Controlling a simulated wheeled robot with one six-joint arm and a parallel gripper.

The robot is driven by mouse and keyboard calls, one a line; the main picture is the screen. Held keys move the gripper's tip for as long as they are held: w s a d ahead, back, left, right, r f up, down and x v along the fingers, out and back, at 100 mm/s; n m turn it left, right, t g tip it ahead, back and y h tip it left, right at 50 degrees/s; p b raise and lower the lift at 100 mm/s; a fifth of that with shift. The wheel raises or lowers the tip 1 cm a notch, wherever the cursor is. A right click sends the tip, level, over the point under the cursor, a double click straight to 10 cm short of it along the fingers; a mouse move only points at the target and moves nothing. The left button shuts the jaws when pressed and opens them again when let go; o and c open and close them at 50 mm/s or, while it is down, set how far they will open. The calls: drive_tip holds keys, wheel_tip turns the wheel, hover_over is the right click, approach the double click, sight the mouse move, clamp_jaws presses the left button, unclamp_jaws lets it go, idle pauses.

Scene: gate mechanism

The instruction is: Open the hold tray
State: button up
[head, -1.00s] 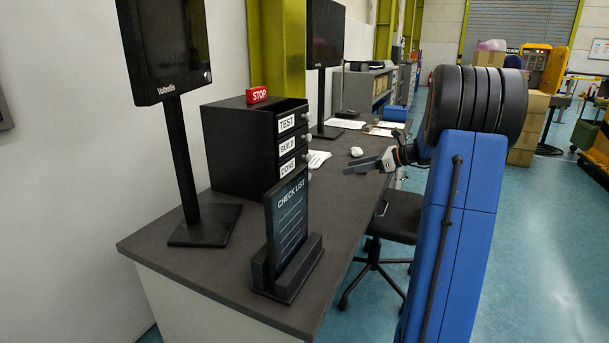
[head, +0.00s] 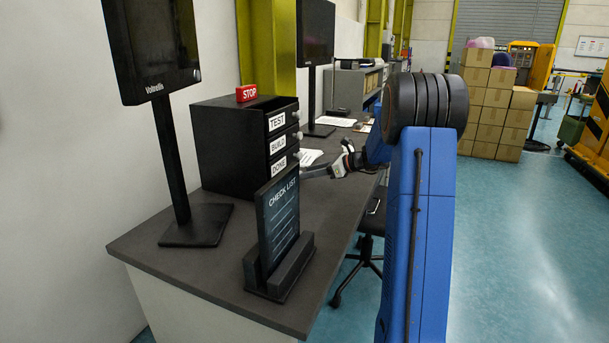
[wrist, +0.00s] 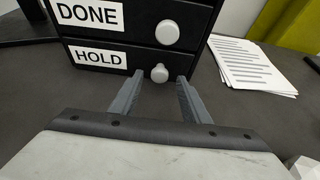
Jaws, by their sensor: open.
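The hold tray (wrist: 115,61) is the bottom drawer of the black drawer unit (head: 222,140), with a white HOLD label and a round white knob (wrist: 159,73). In the wrist view its front looks flush with the drawer above. My gripper (wrist: 157,85) is open, with its two grey fingers reaching toward the HOLD knob, one on each side of it. I cannot tell whether the fingers touch the drawer front. In the head view my gripper (head: 315,172) is low beside the unit's front, and the HOLD drawer is hidden behind the check list board.
The DONE drawer knob (wrist: 167,32) is just above my gripper. A check list board (head: 278,222) stands on the desk in front of the unit. Papers (wrist: 250,66) lie to the right of the unit. A monitor stand (head: 195,225) is at the left.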

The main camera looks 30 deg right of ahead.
drive_tip(key=shift+x, duration=1.5)
drive_tip(key=shift+r, duration=0.1)
clamp_jaws()
drive_tip(key=s+d, duration=1.6)
drive_tip(key=s, duration=0.5)
drive_tip(key=shift+d, duration=0.2)
unclamp_jaws()
drive_tip(key=shift+s, duration=0.1)
drive_tip(key=v, duration=1.7)
drive_tip(key=shift+s+d, duration=0.15)
drive_tip(key=shift+d, duration=0.05)
